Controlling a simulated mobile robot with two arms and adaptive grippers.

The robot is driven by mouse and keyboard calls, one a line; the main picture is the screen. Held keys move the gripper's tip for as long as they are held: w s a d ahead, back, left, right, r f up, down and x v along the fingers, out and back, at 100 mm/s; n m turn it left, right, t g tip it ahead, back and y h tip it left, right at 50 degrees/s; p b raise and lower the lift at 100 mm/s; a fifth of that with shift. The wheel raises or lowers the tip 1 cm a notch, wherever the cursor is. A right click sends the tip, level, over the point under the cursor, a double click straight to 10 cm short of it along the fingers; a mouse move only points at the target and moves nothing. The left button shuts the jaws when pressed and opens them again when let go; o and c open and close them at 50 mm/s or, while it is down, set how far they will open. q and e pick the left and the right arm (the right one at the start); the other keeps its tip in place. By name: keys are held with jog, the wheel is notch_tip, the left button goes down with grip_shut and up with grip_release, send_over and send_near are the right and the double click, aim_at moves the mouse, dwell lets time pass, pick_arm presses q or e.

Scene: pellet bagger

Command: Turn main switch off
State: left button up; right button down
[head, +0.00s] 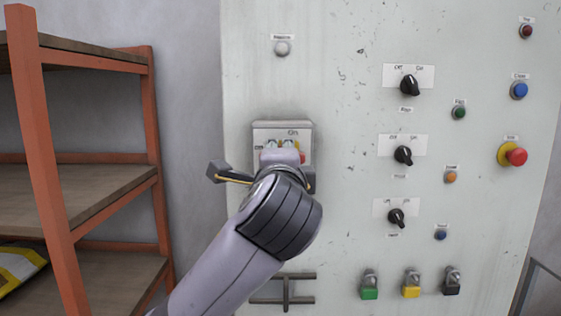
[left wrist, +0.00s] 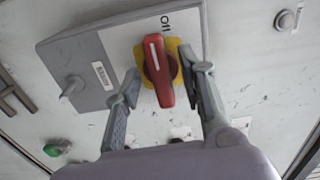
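The main switch is a red handle (left wrist: 158,78) on a yellow plate, on a grey box (head: 262,130) fixed to the pale panel. In the left wrist view, an "Off" label stands above the handle's upper end, where its white line lies. In the head view, my left gripper (head: 284,151) is in front of the box and hides most of the handle. In the left wrist view, the left gripper (left wrist: 161,66) is open, with one finger on each side of the handle and small gaps visible. My right gripper is not in view.
Black rotary knobs (head: 403,155) and coloured buttons are on the panel to the right, with a red emergency button (head: 515,156). Padlocks (head: 411,288) and a dark handle (head: 285,290) are below. An orange-framed shelf (head: 152,140) stands at left.

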pick_arm(q)
jog(key=s, duration=1.2)
